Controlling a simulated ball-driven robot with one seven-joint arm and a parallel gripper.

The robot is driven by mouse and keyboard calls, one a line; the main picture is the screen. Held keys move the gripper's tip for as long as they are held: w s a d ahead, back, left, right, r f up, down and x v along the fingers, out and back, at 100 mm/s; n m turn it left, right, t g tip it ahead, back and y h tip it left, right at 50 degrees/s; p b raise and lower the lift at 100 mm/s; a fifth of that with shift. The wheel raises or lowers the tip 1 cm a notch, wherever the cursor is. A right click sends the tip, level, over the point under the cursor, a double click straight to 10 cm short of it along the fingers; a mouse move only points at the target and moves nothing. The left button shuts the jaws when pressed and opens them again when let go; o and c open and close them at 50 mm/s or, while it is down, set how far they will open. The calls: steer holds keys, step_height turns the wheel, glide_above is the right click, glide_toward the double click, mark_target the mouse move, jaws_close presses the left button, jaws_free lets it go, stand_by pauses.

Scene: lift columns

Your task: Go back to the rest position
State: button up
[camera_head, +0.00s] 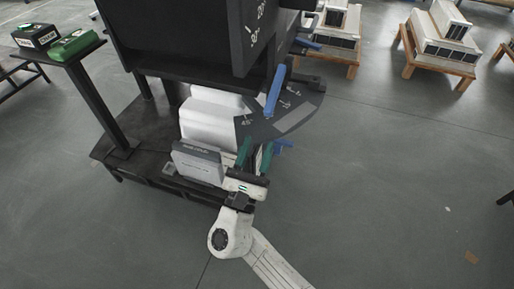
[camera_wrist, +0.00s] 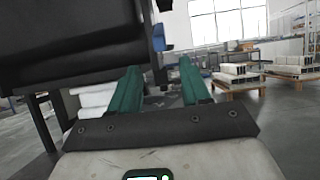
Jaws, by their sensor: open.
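My gripper (camera_head: 255,156) is at the end of my white arm, beside the dark machine's lower front. Its two green fingers show spread apart in the wrist view (camera_wrist: 158,92), with nothing between them. The dark machine (camera_head: 185,35) stands over a black base and carries a dark angle plate with white marks (camera_head: 290,112). A blue lever (camera_head: 275,92) slants across this plate, just above my gripper. White blocks (camera_head: 208,118) sit inside the machine, left of my fingers. Whether a finger touches the machine cannot be told.
A small stand at left holds a green box (camera_head: 74,45) and a black box (camera_head: 36,37). Wooden pallets with white parts (camera_head: 440,48) stand at the back right. The grey floor (camera_head: 400,190) on the right is mostly clear. The black base (camera_head: 120,155) lies left of my arm.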

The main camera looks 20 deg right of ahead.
stand_by(0.4)
steer(key=s+d+f+m+g+y, duration=0.1)
steer(key=s+d+f+m+g, duration=0.4)
steer(key=s+d+m+g, duration=0.3)
steer(key=s+d+f+m+g+y, duration=0.1)
steer(key=s+d+f+m+g, duration=0.4)
steer(key=d+m, duration=0.5)
steer(key=s+a+f+m+g+y, duration=0.1)
steer(key=s+f+m+g+y, duration=0.1)
steer(key=s+f+m+y, duration=0.4)
steer(key=s+a+f+m+g+y, duration=0.1)
steer(key=s+f+m+g+y, duration=0.2)
steer(key=s, duration=0.5)
steer(key=s+a+r+m+t+y, duration=0.1)
steer(key=s+a+y, duration=0.2)
steer(key=y, duration=0.1)
step_height(320, 180, up, 23)
steer(key=p, duration=2.2)
steer(key=shift+a+f+p, duration=0.15)
steer(key=shift+a+p, duration=0.05)
steer(key=shift+p, duration=0.1)
